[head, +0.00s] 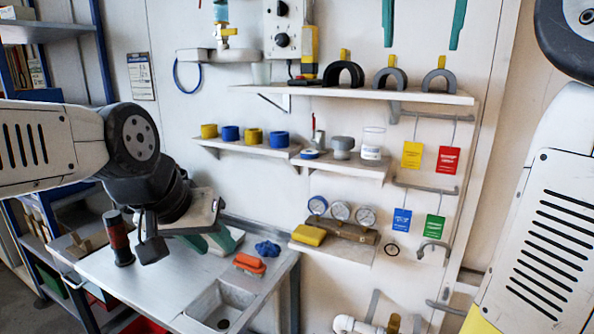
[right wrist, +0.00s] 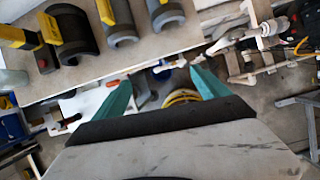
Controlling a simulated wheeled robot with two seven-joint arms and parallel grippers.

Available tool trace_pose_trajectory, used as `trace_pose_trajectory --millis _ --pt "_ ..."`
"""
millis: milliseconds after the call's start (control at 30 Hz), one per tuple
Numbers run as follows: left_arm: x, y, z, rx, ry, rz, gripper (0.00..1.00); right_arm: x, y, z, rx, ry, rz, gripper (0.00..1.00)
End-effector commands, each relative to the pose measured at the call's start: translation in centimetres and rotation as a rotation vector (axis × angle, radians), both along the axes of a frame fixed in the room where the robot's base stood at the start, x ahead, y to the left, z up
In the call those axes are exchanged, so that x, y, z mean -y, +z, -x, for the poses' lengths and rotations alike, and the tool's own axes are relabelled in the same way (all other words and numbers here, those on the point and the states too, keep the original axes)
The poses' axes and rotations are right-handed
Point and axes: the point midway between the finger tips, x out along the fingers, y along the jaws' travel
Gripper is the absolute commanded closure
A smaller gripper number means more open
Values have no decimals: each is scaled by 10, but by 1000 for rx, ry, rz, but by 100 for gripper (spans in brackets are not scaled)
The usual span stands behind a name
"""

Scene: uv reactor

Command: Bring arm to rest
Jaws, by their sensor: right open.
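My right gripper (head: 422,47) hangs into the top of the head view with its two teal fingers pointing down and well apart, nothing between them. In the right wrist view its fingers (right wrist: 160,88) are also spread and empty, above the shelf area. My right arm (head: 550,240) fills the right edge of the head view. My left gripper (head: 212,244) is low over the metal table, its teal fingers partly hidden by its own palm. Whether its fingers are parted is unclear.
A wall shelf (head: 300,92) carries several dark saddle-shaped pieces (head: 343,74). A lower shelf (head: 240,147) holds yellow and blue rings. Coloured tags (head: 448,160) hang at the right. The metal table (head: 140,290) has a sink (head: 218,306), a red-orange brush (head: 250,264) and a dark red-banded cylinder (head: 119,238).

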Motion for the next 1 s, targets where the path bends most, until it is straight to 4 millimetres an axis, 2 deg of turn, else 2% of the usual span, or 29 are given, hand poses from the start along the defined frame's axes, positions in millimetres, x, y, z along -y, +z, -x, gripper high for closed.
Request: trace_pose_trajectory --millis 267,467,567,667,767,1000 --pt "0 0 0 2 0 0 64 -5 -18 2 52 -169 -84 15" --pt "0 0 0 2 0 0 64 -10 -45 5 102 -379 -198 15" --pt "0 0 0 2 0 0 64 -15 -66 8 132 -529 -286 15" --pt "0 0 0 2 0 0 64 -20 -97 15 161 -735 -411 15" --pt "0 0 0 2 0 0 64 -27 -136 25 179 -988 -566 15" --pt "0 0 0 2 0 0 64 -44 -238 60 150 -1646 -949 15"
